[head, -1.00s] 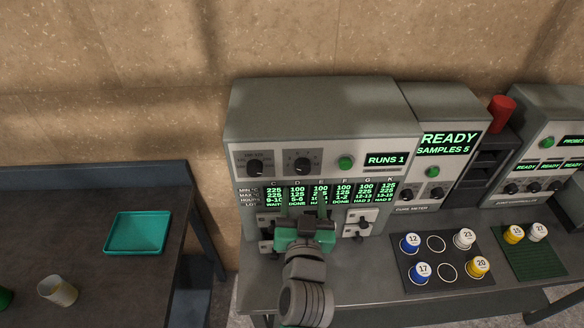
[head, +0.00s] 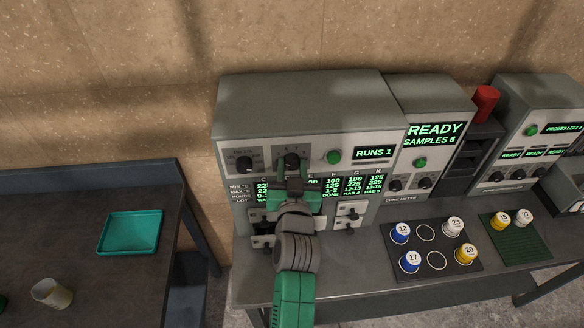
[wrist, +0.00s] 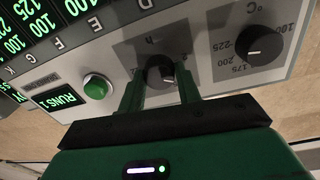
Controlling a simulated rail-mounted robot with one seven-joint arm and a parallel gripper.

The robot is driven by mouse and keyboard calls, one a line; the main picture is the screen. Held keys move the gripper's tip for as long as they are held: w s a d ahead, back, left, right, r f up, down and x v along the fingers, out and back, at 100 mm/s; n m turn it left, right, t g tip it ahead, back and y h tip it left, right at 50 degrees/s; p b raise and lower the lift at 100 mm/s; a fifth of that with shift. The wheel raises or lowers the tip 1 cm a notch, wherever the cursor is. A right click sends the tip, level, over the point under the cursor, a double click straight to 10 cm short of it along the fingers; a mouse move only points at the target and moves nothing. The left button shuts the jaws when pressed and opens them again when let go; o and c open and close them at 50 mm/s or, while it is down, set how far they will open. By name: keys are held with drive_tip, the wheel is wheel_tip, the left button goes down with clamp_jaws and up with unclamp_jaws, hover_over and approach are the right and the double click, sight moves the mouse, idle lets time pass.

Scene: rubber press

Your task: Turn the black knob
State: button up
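The grey press has two black knobs on its upper panel. The left black knob (head: 245,164) has a temperature scale and stands free; it also shows at upper right in the wrist view (wrist: 265,45). The other black knob (head: 292,160), marked "h", also shows in the wrist view (wrist: 160,75). My gripper (head: 291,178) is in front of the "h" knob. In the wrist view its two green fingers (wrist: 160,78) are apart, one on each side of that knob. Gaps show between knob and fingers; exact depth is hard to tell.
A green button (head: 334,157) and a "RUNS 1" display (head: 373,153) are right of the knobs. A black tray (head: 433,264) with numbered cups stands on the bench to the right. A teal tray (head: 130,233) and a pale cup (head: 52,293) are on the left table.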

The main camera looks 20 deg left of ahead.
drive_tip(key=shift+m, duration=0.4)
drive_tip(key=m+p, duration=0.1)
drive_tip(key=m, duration=0.4)
drive_tip(key=shift+r+p, duration=0.15)
drive_tip(key=shift+p, duration=0.25)
drive_tip(key=m+p, duration=0.1)
drive_tip(key=m, duration=0.3)
drive_tip(key=shift+g, duration=0.3)
drive_tip(key=m+p, duration=0.1)
drive_tip(key=m, duration=0.2)
drive_tip(key=shift+d, duration=0.1)
drive_tip(key=m+p, duration=0.2)
drive_tip(key=m, duration=0.3)
drive_tip(key=shift+m+y, duration=0.3)
drive_tip(key=m+p, duration=0.1)
drive_tip(key=m, duration=0.3)
drive_tip(key=shift+g, duration=0.3)
drive_tip(key=shift+m, duration=0.4)
